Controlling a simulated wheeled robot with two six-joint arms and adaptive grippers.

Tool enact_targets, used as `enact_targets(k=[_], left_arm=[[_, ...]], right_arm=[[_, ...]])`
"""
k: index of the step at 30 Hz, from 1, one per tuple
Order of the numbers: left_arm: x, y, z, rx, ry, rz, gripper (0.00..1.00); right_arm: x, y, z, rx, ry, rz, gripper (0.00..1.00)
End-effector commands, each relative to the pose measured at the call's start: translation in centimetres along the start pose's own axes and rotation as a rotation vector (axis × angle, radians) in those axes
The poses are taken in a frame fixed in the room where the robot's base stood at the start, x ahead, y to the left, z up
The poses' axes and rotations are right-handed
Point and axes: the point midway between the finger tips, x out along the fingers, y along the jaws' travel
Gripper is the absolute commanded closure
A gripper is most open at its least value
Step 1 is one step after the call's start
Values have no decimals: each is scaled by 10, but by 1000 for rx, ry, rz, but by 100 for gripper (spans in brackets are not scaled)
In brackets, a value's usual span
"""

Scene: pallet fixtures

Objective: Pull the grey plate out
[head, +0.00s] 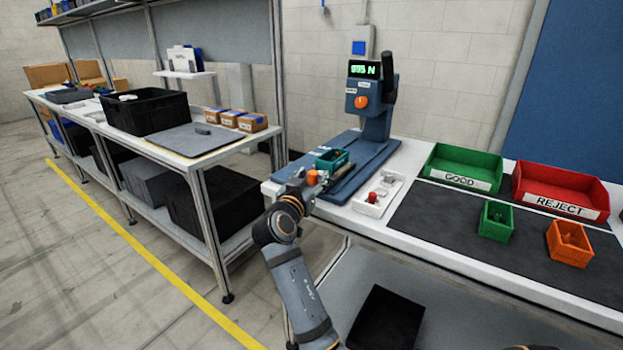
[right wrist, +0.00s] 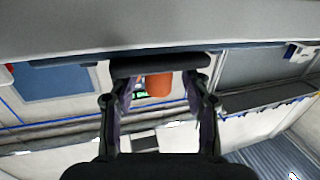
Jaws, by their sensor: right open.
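My right gripper (head: 303,184) is at the front left edge of the white bench, beside the blue press base. Its fingers (right wrist: 160,85) are open in the right wrist view, which looks upside down. A dark grey bar-like edge (right wrist: 160,66) crosses at the fingertips; I cannot tell whether it is the grey plate's edge or whether the fingers touch it. An orange cylinder (right wrist: 158,85) shows between the fingers, and a small orange part (head: 312,177) shows by the gripper in the head view. The grey plate is not clearly made out in the head view.
A white fixture (head: 377,200) is to the right, then green (head: 462,168) and red bins (head: 560,190). A second bench (head: 210,158) is left; floor between is open.

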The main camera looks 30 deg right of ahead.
Motion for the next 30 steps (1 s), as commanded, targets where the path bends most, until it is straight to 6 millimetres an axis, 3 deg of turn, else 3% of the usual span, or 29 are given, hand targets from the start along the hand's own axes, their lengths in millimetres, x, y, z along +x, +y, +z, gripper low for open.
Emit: enact_targets(k=[9, 15, 30], left_arm=[[0, 0, 0, 0, 0, 0, 55], [0, 0, 0, 0, 0, 0, 55], [0, 0, -1, 0, 0, 0, 55]], right_arm=[[0, 0, -62, 6, 4, 0, 52], [0, 0, -93, 4, 1, 0, 52], [0, 0, -99, 1, 0, -1, 52]])
